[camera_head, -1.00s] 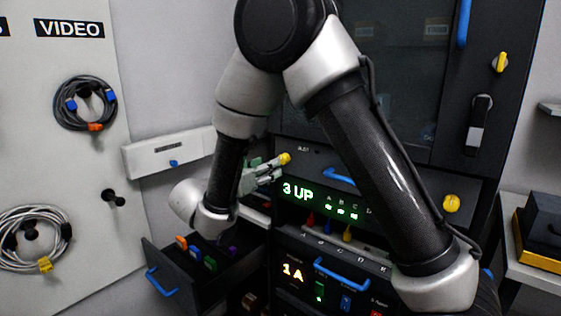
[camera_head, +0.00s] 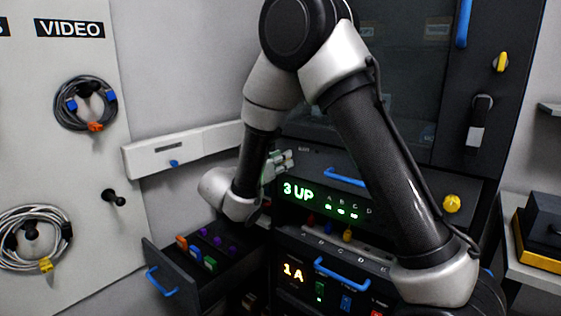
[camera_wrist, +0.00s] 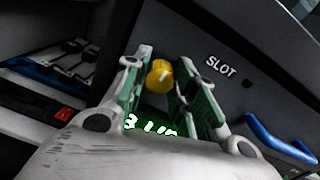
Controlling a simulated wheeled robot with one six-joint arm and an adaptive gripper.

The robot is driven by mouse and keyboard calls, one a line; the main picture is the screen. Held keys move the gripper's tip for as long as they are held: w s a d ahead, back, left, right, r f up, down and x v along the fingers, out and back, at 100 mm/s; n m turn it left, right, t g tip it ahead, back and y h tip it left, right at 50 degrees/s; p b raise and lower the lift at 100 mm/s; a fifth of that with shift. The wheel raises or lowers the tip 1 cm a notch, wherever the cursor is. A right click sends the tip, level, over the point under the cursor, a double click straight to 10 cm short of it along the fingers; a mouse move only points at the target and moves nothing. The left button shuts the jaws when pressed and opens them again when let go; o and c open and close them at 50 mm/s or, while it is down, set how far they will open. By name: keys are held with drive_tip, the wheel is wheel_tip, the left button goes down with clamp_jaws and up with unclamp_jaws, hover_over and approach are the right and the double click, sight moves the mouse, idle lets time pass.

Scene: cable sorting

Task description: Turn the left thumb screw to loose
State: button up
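The left thumb screw (camera_wrist: 160,76) is a yellow knob with a pale mark, on the dark panel near the word SLOT. My gripper (camera_wrist: 161,64) has one green-padded finger on each side of it in the wrist view. A second yellow thumb screw (camera_head: 452,204) stands free at the panel's right end.
A blue handle (camera_head: 343,177) crosses the panel above the green 3 UP display (camera_head: 298,192). An open drawer (camera_head: 190,287) with coloured connectors is below my forearm. A white wall box (camera_head: 172,152) is to the left of my gripper.

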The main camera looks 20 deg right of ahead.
drive_tip(key=shift+c, duration=1.3)
drive_tip(key=shift+f+m+h, duration=0.15)
drive_tip(key=shift+m+h, duration=0.15)
drive_tip(key=shift+m, duration=8.9)
